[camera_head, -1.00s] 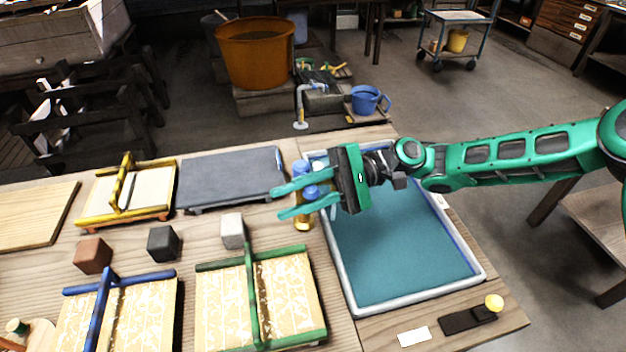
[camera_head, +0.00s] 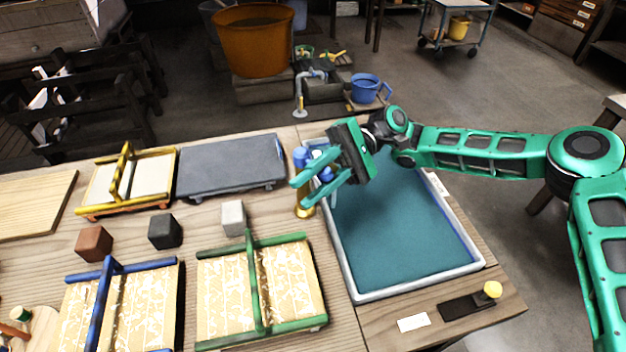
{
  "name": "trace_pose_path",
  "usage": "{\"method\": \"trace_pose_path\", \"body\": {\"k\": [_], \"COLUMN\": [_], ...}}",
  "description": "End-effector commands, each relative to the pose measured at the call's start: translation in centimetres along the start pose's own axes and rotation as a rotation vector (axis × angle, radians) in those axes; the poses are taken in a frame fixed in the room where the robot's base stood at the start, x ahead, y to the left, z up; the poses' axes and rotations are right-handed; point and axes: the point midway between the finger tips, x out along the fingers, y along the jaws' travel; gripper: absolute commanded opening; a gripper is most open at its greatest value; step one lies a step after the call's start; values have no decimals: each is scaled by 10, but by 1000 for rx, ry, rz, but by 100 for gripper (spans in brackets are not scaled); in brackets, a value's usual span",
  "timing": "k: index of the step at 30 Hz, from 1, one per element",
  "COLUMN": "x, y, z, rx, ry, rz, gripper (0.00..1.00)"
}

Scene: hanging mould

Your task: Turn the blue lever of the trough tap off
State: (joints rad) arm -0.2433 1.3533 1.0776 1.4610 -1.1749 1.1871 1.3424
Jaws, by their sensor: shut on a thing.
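The trough tap (camera_head: 304,211) is a brass post at the left edge of the trough (camera_head: 350,280), with a blue cap (camera_head: 301,156) at its top left. Its blue lever (camera_head: 325,173) shows between the green fingers of my gripper (camera_head: 299,193). The gripper is shut on the lever, with its fingertips reaching past it to the left, over the brass post. The fingers hide part of the lever and tap, so the lever's exact angle is unclear. The trough holds a flat teal surface.
A grey slab (camera_head: 230,165) and a yellow-framed mould (camera_head: 128,180) lie left of the tap. Small blocks, including a pale one (camera_head: 233,217), and a green-barred mould (camera_head: 258,290) are nearer. A black strip (camera_head: 468,304) with a yellow knob lies front right.

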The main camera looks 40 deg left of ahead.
Motion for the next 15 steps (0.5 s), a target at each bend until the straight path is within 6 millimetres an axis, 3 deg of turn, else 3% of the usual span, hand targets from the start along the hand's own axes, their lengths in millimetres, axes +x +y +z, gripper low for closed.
{"method": "trace_pose_path", "body": {"k": [10,11,12,13,15], "x": [2,2,2,2,2], "y": [2,2,2,2,1], "z": [1,1,1,1,1], "rx": [-1,-1,-1,-1,-1], "ry": [-7,-7,-8,-7,-7], "rz": [6,6,6,6,5], "gripper": [0,27,36,43,43]}}
